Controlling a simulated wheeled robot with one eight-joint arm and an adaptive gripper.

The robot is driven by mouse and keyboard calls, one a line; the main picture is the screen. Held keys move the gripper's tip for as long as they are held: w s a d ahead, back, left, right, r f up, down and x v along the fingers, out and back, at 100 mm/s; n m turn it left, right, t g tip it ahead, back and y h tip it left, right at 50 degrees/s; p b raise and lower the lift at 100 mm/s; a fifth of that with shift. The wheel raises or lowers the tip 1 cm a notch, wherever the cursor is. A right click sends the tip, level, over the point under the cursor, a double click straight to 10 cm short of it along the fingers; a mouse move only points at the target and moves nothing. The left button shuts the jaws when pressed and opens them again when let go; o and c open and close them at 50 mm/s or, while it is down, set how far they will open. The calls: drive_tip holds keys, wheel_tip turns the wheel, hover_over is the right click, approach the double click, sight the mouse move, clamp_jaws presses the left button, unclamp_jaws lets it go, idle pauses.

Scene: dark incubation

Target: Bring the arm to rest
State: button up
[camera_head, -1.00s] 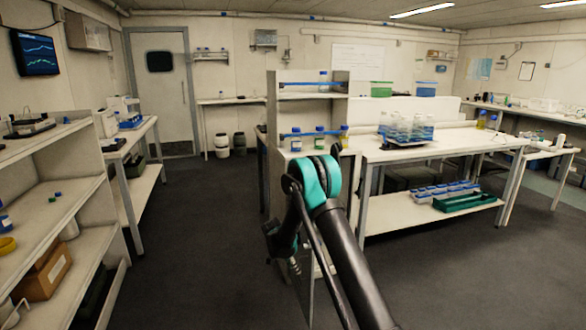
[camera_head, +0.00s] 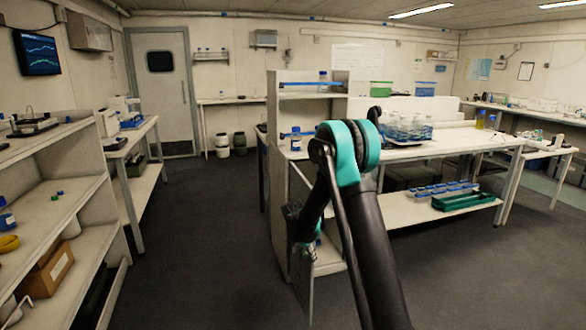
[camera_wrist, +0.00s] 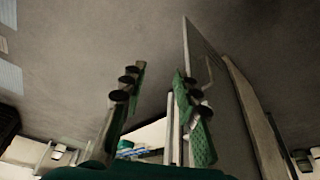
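My arm (camera_head: 366,215) reaches up from the bottom of the head view, with a black and teal elbow in front of the centre bench. Beyond the elbow it folds down, and its end hangs beside the bench's left end. My gripper is small and mostly hidden there. In the wrist view my gripper (camera_wrist: 160,98) shows two green-padded fingers standing well apart. Nothing is held between them.
The centre bench (camera_head: 450,150) carries a tray of bottles (camera_head: 407,128), with blue and green trays on its lower shelf. A shelf unit (camera_head: 62,205) stands at the left. The dark floor (camera_head: 205,240) between them is clear.

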drive_tip(key=s+d+r+n+y, duration=0.1)
drive_tip(key=s+d+r+n, duration=0.1)
drive_tip(key=s+d+r, duration=0.55)
drive_tip(key=s+d+r+n+y, duration=0.1)
drive_tip(key=s+d+n, duration=0.1)
drive_tip(key=s, duration=1.2)
drive_tip(key=s+d+r+n+t, duration=0.1)
drive_tip(key=s+d+n, duration=0.2)
drive_tip(key=s, duration=1.1)
drive_tip(key=shift+d+r+n+t+y, duration=0.2)
drive_tip(key=shift+r+n+t+y, duration=0.15)
drive_tip(key=shift+n, duration=0.45)
